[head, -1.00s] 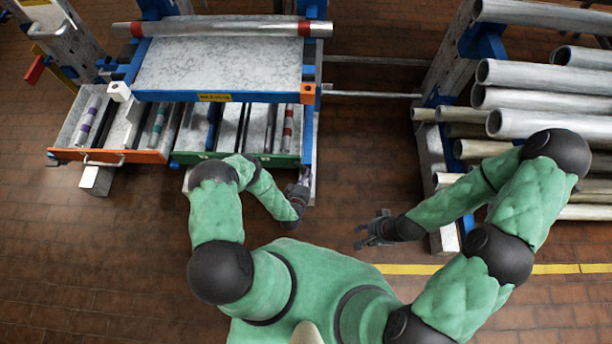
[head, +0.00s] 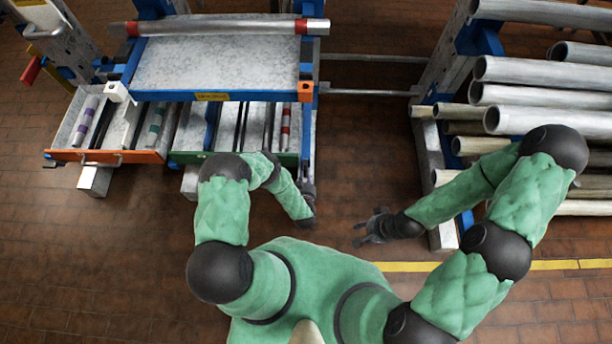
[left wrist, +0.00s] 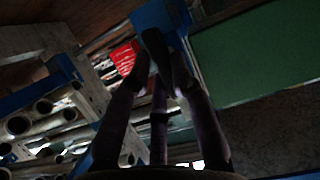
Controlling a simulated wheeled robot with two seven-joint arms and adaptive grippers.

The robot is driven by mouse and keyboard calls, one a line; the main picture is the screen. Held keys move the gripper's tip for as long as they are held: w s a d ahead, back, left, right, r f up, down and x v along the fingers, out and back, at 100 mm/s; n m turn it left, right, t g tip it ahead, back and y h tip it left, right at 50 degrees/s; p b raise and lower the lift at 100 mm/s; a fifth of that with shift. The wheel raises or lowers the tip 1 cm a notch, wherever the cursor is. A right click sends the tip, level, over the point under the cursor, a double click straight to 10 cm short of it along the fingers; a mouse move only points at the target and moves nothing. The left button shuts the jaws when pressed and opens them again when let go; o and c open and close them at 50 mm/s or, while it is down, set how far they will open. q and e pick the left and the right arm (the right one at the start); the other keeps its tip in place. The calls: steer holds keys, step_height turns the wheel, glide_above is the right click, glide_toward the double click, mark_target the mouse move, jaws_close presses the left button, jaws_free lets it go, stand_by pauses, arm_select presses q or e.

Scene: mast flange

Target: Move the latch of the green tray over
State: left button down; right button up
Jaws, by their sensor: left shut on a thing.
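The green tray's front (head: 240,158) runs below the blue-framed shelf in the head view. It shows as a green panel (left wrist: 245,55) at the upper right of the left wrist view. My left gripper (head: 309,187) is at the tray's right front corner. In the left wrist view its fingers (left wrist: 163,65) close together beside the blue post and the green panel. It is shut on the latch, which the fingers mostly hide. My right gripper (head: 361,232) hangs empty over the floor with its fingers apart, away from the tray.
An orange-fronted tray (head: 105,157) stands open to the left. A shelf (head: 215,65) with a metal roller lies above both trays. A rack of steel pipes (head: 540,90) stands at the right. The brick floor (head: 130,260) in front is free.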

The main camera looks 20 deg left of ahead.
stand_by(0.4)
arm_select(q)
steer(key=c, duration=1.1)
jaws_free()
steer(key=shift+s, duration=0.1)
steer(key=v, duration=1.1)
steer(key=shift+s+d, duration=0.2)
steer(key=shift+s, duration=0.15)
steer(key=shift+w+r, duration=0.1)
